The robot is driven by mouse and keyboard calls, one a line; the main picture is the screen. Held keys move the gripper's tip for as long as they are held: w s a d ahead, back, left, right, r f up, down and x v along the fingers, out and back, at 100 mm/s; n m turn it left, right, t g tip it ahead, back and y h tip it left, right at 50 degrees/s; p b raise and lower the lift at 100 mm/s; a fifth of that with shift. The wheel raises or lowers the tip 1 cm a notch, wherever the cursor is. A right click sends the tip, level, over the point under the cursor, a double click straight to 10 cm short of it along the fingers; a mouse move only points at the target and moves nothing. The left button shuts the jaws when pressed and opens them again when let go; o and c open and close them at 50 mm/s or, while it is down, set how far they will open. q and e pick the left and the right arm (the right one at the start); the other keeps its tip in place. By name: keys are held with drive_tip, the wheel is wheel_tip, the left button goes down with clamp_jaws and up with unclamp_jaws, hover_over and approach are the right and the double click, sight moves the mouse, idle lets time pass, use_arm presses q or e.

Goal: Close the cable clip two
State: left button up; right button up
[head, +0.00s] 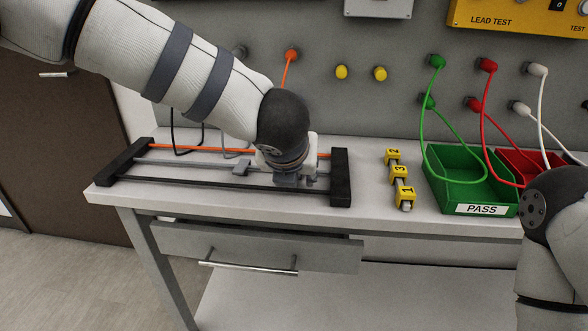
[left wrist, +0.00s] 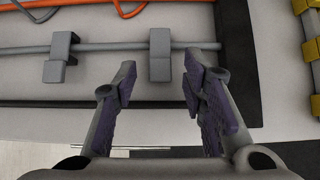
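A black-ended rack (head: 340,178) on the bench holds an orange cable (head: 185,149), a grey cable and a dark front bar. Two grey clips sit on the grey cable. The left clip (left wrist: 62,57) also shows in the head view (head: 241,168). The right clip (left wrist: 160,55) is mostly hidden by my gripper in the head view. My left gripper (left wrist: 159,66) is open and points down at the rack, its fingertips to either side of the right clip's lower end, with gaps visible. I cannot tell which clip is number two. My right gripper is out of view.
Yellow number tags (head: 399,171) stand on a rod right of the rack. A green PASS bin (head: 445,190) and a red bin (head: 518,166) are farther right, with green, red and white leads hanging from the wall. My right arm is at the lower right.

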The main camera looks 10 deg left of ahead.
use_arm(q)
drive_tip(key=v, duration=1.2)
drive_tip(key=shift+s+f, duration=0.1)
